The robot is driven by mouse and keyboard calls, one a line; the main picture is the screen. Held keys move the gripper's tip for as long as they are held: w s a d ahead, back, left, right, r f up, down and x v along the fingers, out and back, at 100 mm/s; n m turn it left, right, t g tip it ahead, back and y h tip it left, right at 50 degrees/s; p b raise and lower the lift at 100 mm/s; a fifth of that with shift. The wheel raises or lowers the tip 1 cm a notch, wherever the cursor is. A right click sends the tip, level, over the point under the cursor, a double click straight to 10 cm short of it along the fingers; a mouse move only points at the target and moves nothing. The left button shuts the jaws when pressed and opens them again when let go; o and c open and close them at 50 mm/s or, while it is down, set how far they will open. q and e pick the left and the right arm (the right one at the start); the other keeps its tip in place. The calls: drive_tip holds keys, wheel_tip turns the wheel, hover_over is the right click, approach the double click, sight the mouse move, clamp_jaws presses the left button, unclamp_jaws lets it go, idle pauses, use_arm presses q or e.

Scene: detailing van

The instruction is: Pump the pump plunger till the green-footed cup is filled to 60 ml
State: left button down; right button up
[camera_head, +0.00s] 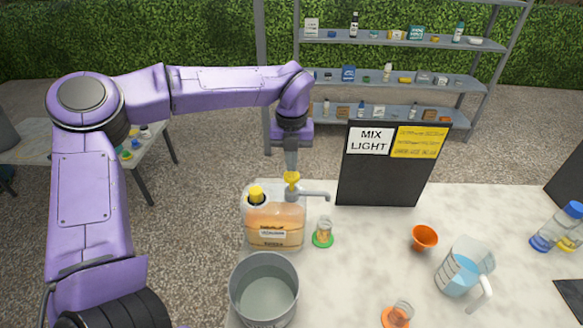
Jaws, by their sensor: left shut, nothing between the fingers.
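The jug (273,222) of amber liquid stands on the table's left part, with a yellow cap and a pump. The yellow pump plunger (292,180) is on its right side, and a grey spout (316,195) points right. The green-footed cup (323,231) stands upright beside the jug, below the spout's end. It seems to hold some amber liquid, but its level is too small to read. My left gripper (291,165) points down, shut and empty, directly above the plunger; I cannot tell whether it touches. My right gripper is out of view.
A grey bucket (264,290) stands in front of the jug. A black board (383,182) with signs stands behind.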

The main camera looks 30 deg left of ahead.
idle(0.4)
use_arm(q)
wheel_tip(320, 180, up, 6)
drive_tip(key=p, duration=0.4)
drive_tip(key=shift+p, duration=0.3)
